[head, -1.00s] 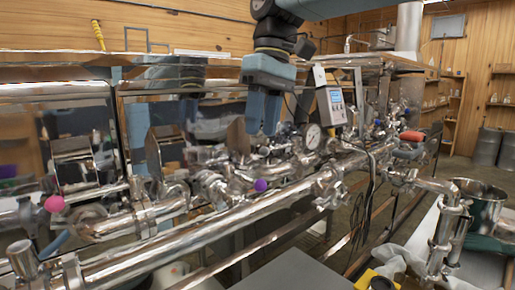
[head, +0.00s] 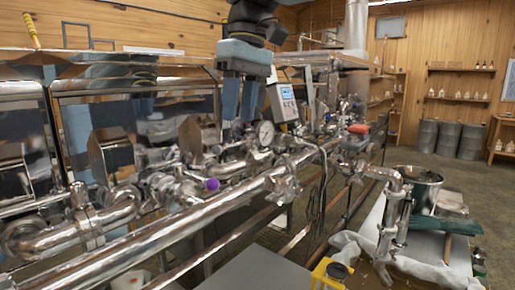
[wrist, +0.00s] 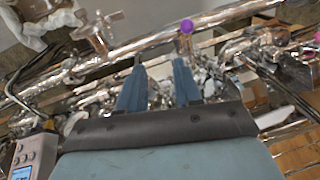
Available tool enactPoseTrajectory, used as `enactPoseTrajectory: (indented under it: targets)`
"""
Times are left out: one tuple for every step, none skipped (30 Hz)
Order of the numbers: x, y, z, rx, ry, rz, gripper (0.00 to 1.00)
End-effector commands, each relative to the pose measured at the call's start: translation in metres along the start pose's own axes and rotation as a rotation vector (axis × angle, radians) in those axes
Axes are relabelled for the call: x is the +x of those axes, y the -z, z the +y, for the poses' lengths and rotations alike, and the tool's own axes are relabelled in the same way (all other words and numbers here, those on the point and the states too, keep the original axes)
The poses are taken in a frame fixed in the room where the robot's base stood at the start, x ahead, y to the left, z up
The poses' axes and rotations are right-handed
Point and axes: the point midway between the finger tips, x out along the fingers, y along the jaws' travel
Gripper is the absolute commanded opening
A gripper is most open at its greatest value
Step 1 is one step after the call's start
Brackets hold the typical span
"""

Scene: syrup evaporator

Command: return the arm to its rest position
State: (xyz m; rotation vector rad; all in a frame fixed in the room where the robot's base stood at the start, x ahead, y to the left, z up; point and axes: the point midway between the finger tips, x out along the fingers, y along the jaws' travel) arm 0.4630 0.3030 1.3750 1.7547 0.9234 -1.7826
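My gripper (head: 240,100) hangs from the top of the head view, fingers pointing down, in front of the steel evaporator (head: 130,85). Its two blue fingers are apart with nothing between them. In the wrist view my gripper (wrist: 160,85) also shows open and empty, above the pipework. Part of the arm is cut off by the top edge of the head view.
Steel pipes (head: 200,225) with a purple knob (head: 212,184), a round gauge (head: 265,133) and a grey meter box (head: 283,102) lie close below and beside the gripper. A metal pot (head: 415,185) stands at right. Open floor (head: 450,172) lies beyond it.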

Motion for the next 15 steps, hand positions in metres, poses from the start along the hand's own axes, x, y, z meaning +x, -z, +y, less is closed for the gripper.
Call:
enactPoseTrajectory:
  targets:
    - [0.005, -0.015, 0.015, 0.053, -0.024, 0.027, 0.34]
    - [0.009, -0.023, 0.024, 0.083, -0.038, 0.043, 0.34]
    - [0.014, -0.033, 0.035, 0.122, -0.057, 0.064, 0.34]
    - [0.018, -0.041, 0.044, 0.152, -0.071, 0.081, 0.34]
    - [0.022, -0.049, 0.052, 0.181, -0.084, 0.098, 0.34]
    - [0.027, -0.061, 0.063, 0.220, -0.102, 0.119, 0.34]
    - [0.032, -0.070, 0.071, 0.248, -0.115, 0.135, 0.34]
    - [0.036, -0.079, 0.078, 0.276, -0.128, 0.150, 0.34]
    - [0.043, -0.092, 0.088, 0.313, -0.145, 0.172, 0.34]
    - [0.047, -0.101, 0.096, 0.341, -0.157, 0.187, 0.34]
    - [0.052, -0.111, 0.102, 0.369, -0.169, 0.203, 0.34]
    - [0.059, -0.124, 0.111, 0.405, -0.186, 0.224, 0.34]
    - [0.064, -0.134, 0.118, 0.431, -0.198, 0.241, 0.34]
    - [0.070, -0.144, 0.124, 0.456, -0.209, 0.256, 0.34]
    - [0.077, -0.158, 0.131, 0.492, -0.224, 0.278, 0.34]
